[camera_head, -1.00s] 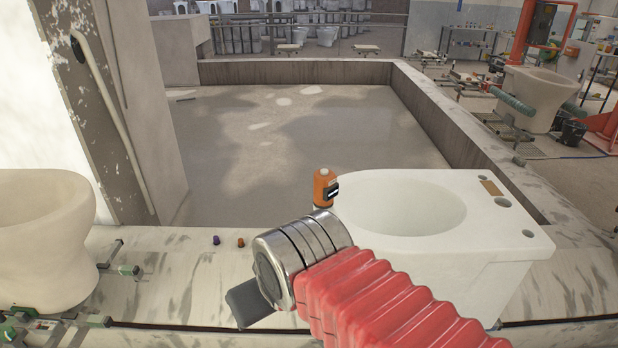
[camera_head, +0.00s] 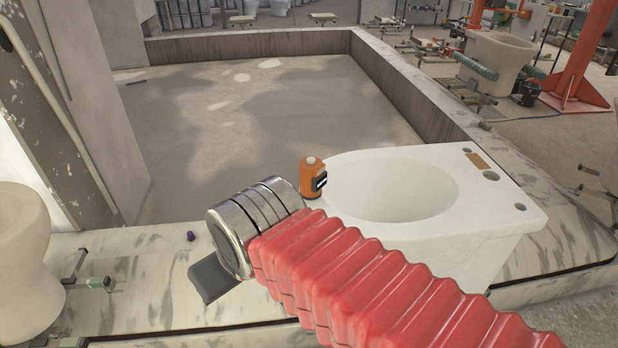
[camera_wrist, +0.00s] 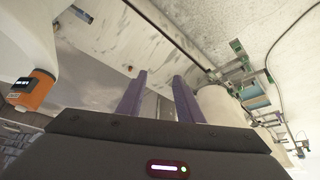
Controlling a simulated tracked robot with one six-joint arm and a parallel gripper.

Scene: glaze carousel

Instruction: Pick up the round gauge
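An orange, rounded device with a pale top and a black-and-white face (camera_head: 312,178) stands at the left rim of a white toilet bowl. It is the only gauge-like thing I can make out. It also shows at the left edge of the wrist view (camera_wrist: 36,90), next to a white surface. My gripper (camera_wrist: 160,77) has its two purple fingers apart with nothing between them. My red-sleeved arm hides part of the ledge.
The white toilet (camera_head: 440,180) stands right of my arm on the stained ledge (camera_head: 130,300). Another pale bowl (camera_head: 22,255) stands at the left on green-ended supports. A walled basin (camera_head: 250,115) lies behind.

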